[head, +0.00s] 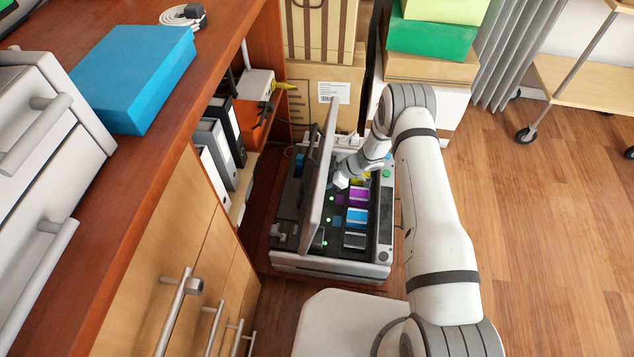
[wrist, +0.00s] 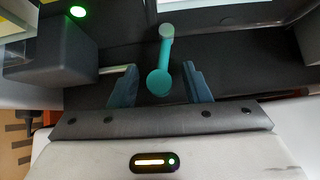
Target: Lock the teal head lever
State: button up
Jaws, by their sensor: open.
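The teal head lever (wrist: 162,70) has a round teal knob and a short arm ending in a paler round tip. It stands over the dark inside of the printer in the wrist view. My gripper (wrist: 160,74) is open, with one blue-grey finger on each side of the lever and gaps between. No contact shows. In the head view the open printer (head: 330,262) sits low on the floor with its lid (head: 320,180) raised. My gripper (head: 341,181) reaches in behind the lid there, mostly hidden. The lever cannot be made out in the head view.
Purple (head: 357,196) and blue (head: 356,217) cartridges sit in a row, with green lights beside. A dark block with a green light (wrist: 60,50) stands left of the fingers. The desk cabinet (head: 200,265) bounds the left; open wooden floor (head: 545,230) lies right.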

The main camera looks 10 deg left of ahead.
jog(key=shift+a, duration=0.1)
grip_shut()
jog(key=shift+s+t, duration=0.4)
jog(key=shift+t, duration=0.2)
jog(key=shift+s+n+t+b, duration=0.35)
jog(key=shift+s+n+t, duration=0.35)
jog(key=shift+n+t, duration=0.3)
grip_release()
jog(key=p+v, duration=0.2)
jog(key=v, duration=0.6)
jog(key=shift+f+p, duration=0.15)
jog(key=shift+p, duration=0.25)
